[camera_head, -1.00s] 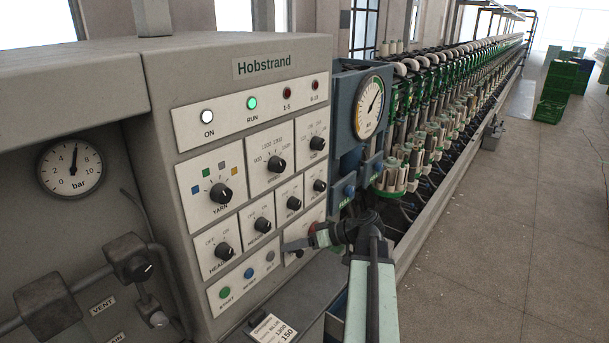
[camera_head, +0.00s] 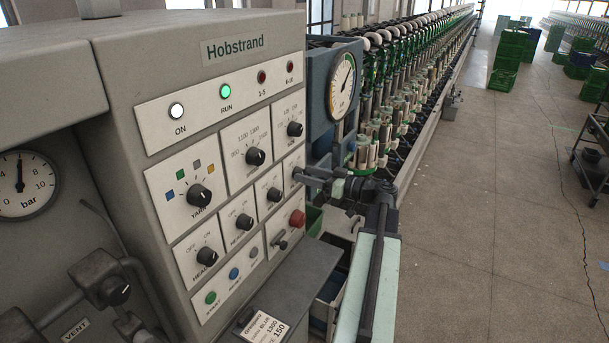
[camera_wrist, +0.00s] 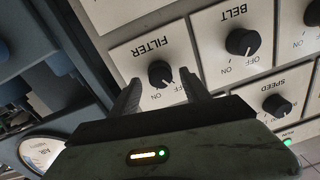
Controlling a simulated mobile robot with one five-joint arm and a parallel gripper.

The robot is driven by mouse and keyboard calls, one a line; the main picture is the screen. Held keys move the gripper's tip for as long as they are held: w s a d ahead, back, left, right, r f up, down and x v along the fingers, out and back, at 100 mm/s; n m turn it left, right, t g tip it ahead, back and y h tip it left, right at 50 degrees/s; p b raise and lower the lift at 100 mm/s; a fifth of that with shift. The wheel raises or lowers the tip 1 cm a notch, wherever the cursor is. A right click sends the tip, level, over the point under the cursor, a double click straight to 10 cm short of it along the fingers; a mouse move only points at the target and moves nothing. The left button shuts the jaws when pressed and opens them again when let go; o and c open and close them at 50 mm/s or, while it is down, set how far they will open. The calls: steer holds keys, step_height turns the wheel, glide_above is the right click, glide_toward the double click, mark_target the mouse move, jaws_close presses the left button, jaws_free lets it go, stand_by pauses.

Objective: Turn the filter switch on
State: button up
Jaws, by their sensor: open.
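The filter switch (camera_wrist: 160,73) is a black round knob on a white plate marked FILTER, with OFF and ON printed beside it, in the wrist view. I cannot tell which mark its pointer faces. My gripper (camera_wrist: 160,79) is open, with one finger on each side of the knob in the picture; contact is not clear. In the head view my gripper (camera_head: 301,175) is at the right edge of the grey control panel (camera_head: 232,85) and hides most of the filter switch.
The belt knob (camera_wrist: 241,41) and speed knob (camera_wrist: 276,105) are close by in the wrist view. A red button (camera_head: 297,217) sits below my gripper. A blue gauge housing (camera_head: 318,95) stands just right of the panel.

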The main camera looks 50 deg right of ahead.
steer(key=shift+w+a, duration=0.15)
steer(key=shift+w, duration=0.2)
